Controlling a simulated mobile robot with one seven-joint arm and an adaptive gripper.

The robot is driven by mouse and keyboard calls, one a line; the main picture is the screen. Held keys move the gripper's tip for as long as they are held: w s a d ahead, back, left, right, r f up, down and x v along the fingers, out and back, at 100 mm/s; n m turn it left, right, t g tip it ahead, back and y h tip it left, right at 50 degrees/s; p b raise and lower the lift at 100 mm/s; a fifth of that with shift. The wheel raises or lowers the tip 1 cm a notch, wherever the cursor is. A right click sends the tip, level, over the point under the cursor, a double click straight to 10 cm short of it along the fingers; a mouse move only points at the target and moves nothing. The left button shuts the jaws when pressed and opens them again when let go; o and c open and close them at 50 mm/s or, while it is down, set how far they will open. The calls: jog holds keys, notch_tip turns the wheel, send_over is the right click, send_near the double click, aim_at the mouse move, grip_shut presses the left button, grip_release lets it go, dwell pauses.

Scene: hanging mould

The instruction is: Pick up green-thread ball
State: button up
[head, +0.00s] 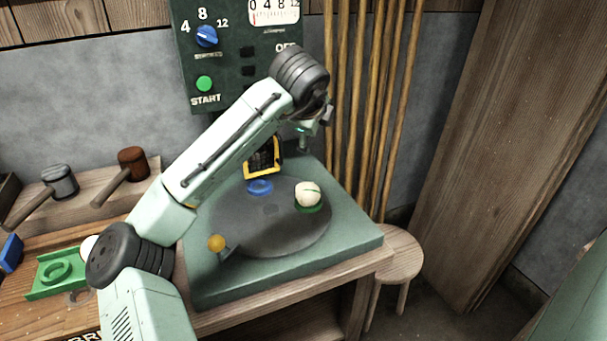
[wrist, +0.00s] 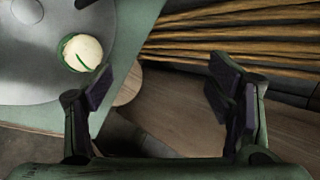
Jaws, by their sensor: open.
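The green-thread ball (head: 307,194) is cream with a green line across it. It sits on a green ring (head: 313,209) on the right part of a round grey plate (head: 240,235). In the wrist view the ball (wrist: 82,53) is at the upper left, beyond and outside the left finger. My gripper (wrist: 165,100) is open, with nothing between its fingers. In the head view my wrist is above and behind the ball, and the fingers are mostly hidden by the arm.
A blue ring (head: 260,187), an orange knob (head: 216,243) and a yellow-framed block (head: 262,157) are on the green-topped table (head: 345,245). Wooden poles (head: 370,100) stand behind it. A stool (head: 400,255) is at its right. Mallets (head: 60,181) lie at the left.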

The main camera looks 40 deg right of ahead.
aim_at(309, 188)
jog(key=f+m+y, duration=0.1)
jog(key=f+y, duration=0.1)
jog(key=f, duration=0.2)
jog(key=s+f+m+g+y, duration=0.1)
jog(key=f, duration=0.3)
jog(key=s+a+f+m+y, duration=0.1)
jog(key=f+y, duration=0.1)
jog(key=f, duration=0.2)
jog(key=shift+f+y+p, duration=0.1)
jog(key=shift+y+p, duration=0.2)
jog(key=shift+p, duration=0.1)
jog(key=shift+p+x, duration=0.8)
jog(key=shift+x, duration=2.2)
jog(key=shift+a, duration=0.15)
jog(key=shift+c, duration=0.5)
jog(key=c, duration=1.2)
